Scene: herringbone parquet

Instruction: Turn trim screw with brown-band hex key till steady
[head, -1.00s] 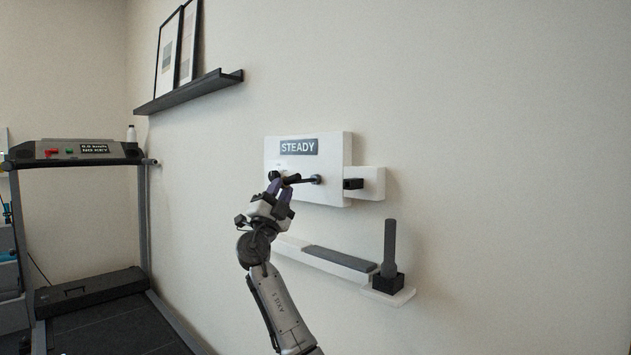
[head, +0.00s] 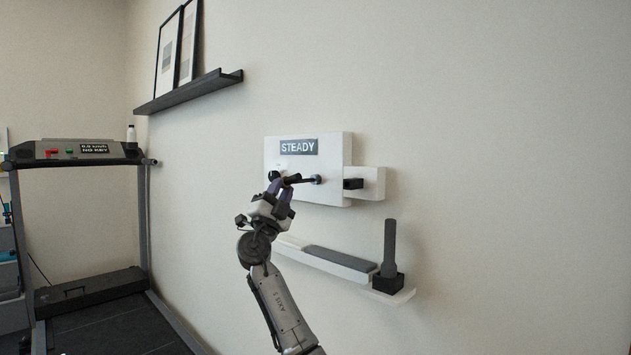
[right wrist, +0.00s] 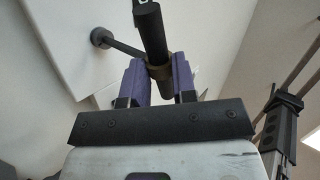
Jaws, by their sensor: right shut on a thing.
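A white panel (head: 335,148) on the wall carries a sign (head: 299,147) reading STEADY. My right gripper (head: 280,188) is at the panel's lower left, shut on the dark hex key (head: 292,179). In the right wrist view the purple fingers of my right gripper (right wrist: 160,82) close on the key's dark handle (right wrist: 152,35), and a brown band (right wrist: 160,71) shows between them. The key's thin arm runs to a round dark screw head (right wrist: 102,38) on the panel, which shows in the head view (head: 316,179). My left gripper is out of view.
A small white bracket with a black block (head: 353,184) juts from the panel's right. Below is a white ledge with a grey pad (head: 340,258) and a black holder (head: 388,283) with an upright grey piece. A treadmill (head: 85,170) stands at left, under a dark wall shelf (head: 190,92).

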